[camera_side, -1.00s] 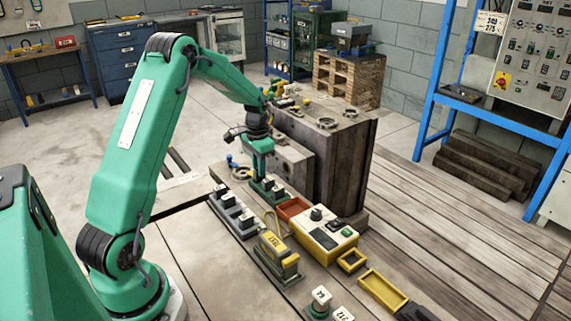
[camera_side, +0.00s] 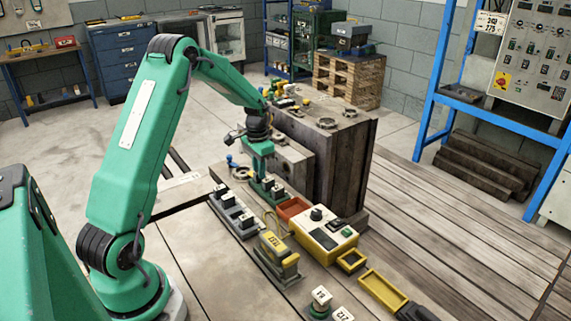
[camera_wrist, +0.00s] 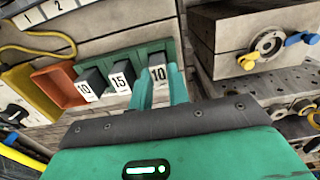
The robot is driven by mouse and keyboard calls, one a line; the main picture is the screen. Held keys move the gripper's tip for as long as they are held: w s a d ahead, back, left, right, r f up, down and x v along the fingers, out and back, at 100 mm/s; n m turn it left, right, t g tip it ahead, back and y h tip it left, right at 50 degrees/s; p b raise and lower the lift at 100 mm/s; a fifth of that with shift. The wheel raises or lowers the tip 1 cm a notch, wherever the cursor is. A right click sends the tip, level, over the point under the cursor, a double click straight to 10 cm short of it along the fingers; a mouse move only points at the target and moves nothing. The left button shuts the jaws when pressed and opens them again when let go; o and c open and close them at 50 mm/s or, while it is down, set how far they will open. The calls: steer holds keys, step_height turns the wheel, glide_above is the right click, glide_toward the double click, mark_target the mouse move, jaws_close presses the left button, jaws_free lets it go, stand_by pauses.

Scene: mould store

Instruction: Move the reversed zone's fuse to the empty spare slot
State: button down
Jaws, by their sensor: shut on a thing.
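My gripper (camera_wrist: 159,92) is shut on a dark fuse with a white "10" label (camera_wrist: 158,73), the rightmost one at the green holder (camera_wrist: 171,50) in the wrist view. One finger is on each side of it. I cannot tell whether it is fully seated. Beside it in the holder stand a "15" fuse (camera_wrist: 121,76) and another "10" fuse (camera_wrist: 86,90). In the side view my gripper (camera_side: 262,176) reaches down at the green holder (camera_side: 275,198). A grey rack with several fuses (camera_side: 236,216) lies in front of it; its "1" and "2" labels (camera_wrist: 45,17) show in the wrist view.
An orange tray (camera_side: 292,208) and a yellow control box (camera_side: 325,238) stand right of the holder. A yellow "TEST" unit (camera_side: 277,256) is nearer.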

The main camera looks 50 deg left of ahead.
steer(key=c, duration=1.3)
jaws_free()
steer(key=shift+o, duration=0.2)
steer(key=shift+r, duration=0.1)
steer(key=shift+r, duration=3.65)
